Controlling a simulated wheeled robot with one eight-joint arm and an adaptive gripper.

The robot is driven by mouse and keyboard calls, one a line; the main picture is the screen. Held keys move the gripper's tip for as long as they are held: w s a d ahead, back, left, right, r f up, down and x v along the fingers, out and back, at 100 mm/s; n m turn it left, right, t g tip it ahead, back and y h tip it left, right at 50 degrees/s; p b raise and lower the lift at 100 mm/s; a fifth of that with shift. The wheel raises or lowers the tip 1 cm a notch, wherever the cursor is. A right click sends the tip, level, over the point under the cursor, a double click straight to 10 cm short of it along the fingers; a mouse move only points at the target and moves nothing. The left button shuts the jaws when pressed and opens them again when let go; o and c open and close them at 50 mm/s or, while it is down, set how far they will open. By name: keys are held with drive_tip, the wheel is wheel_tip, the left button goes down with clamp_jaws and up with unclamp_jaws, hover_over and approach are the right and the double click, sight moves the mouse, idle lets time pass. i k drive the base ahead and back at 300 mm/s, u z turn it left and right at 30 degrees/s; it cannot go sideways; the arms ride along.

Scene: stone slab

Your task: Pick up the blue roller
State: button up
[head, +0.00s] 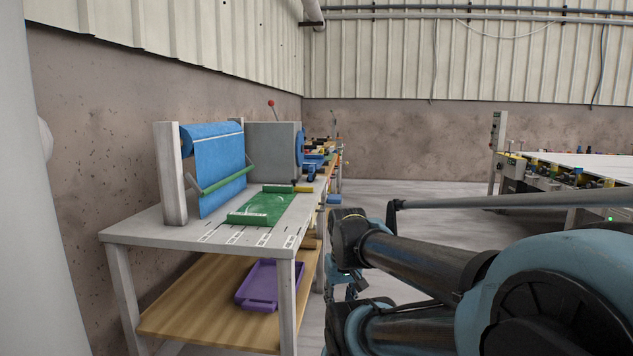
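A large blue roll (207,131) is mounted between two grey uprights on the grey bench (160,231), with its blue sheet hanging down. Farther back, several small blue items (313,162) lie close together near the bench's far end; I cannot tell whether one of them is a blue roller. My arm reaches in from the right, beside the bench and apart from it. What seems to be my gripper (345,286) shows low behind the arm links, right of the bench. It is mostly hidden, so its fingers and anything in them cannot be made out.
A green tray (262,209) lies on the bench top, with a green bar across the hanging sheet. A purple tray (262,284) sits on the wooden lower shelf (190,318). A long machine table (585,164) stands at the right. Grey floor is clear between.

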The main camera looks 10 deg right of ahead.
sight(311, 175)
drive_tip(key=z, duration=0.35)
drive_tip(key=i, duration=0.35)
drive_tip(key=z, duration=0.65)
drive_tip(key=i, duration=2.1)
drive_tip(key=u, duration=0.85)
drive_tip(key=i, duration=0.35)
drive_tip(key=u, duration=0.25)
